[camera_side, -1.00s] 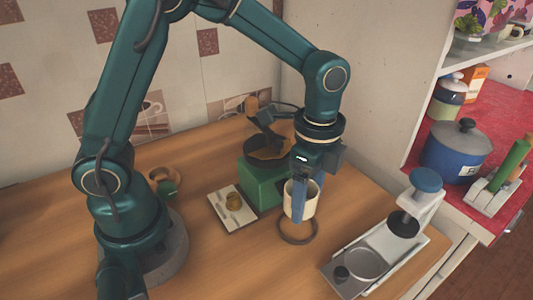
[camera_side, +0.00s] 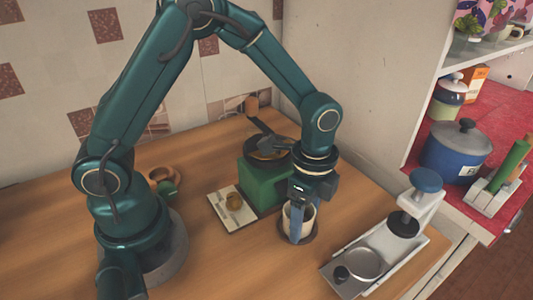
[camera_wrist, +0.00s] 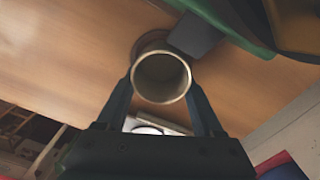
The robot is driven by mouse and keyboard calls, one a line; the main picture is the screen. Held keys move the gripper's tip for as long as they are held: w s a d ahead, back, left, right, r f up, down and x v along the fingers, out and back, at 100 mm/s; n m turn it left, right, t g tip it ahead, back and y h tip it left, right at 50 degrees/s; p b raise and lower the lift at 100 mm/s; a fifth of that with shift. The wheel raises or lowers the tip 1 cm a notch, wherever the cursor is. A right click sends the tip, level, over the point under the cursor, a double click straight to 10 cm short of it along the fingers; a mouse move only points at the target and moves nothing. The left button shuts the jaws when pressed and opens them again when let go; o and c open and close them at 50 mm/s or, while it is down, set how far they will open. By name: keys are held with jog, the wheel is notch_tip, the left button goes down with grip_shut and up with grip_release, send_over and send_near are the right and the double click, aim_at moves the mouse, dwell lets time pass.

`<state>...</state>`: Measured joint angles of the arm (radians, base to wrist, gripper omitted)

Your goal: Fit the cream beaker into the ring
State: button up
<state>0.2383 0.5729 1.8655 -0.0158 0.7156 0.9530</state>
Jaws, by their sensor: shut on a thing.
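The cream beaker (camera_side: 306,221) is upright between the fingers of my gripper (camera_side: 297,226), which is shut on it. In the wrist view the beaker (camera_wrist: 161,77) shows its open mouth, between the two fingers of my gripper (camera_wrist: 163,95). The dark ring (camera_side: 312,237) lies on the wooden counter around or just under the beaker's base. In the wrist view part of the ring (camera_wrist: 150,38) shows beyond the beaker's rim. Whether the base rests on the counter inside the ring is hidden by the fingers and the beaker.
A green block-shaped stand (camera_side: 262,185) with a dark pan on top is close behind the beaker. A white board (camera_side: 223,211) with a small brown item is to the left. A grey press-like device (camera_side: 375,249) stands at the right. The front counter is clear.

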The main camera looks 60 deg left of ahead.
jog(key=shift+f, duration=0.55)
jog(key=o, duration=1.4)
jog(key=shift+s, duration=0.1)
notch_tip(320, 180, up, 13)
jog(key=shift+s+a+r+n+t, duration=0.5)
jog(key=shift+s+a+n+t, duration=0.55)
jog(key=shift+s+n, duration=0.95)
jog(key=shift+s+a+r+n+t, duration=0.55)
jog(key=shift+s+a+n+t, duration=0.6)
jog(key=shift+n, duration=1.4)
jog(key=shift+s+a+r+n+t, duration=0.6)
jog(key=shift+s+a+n, duration=0.6)
jog(key=shift+s+n, duration=1)
jog(key=shift+w+f, duration=0.1)
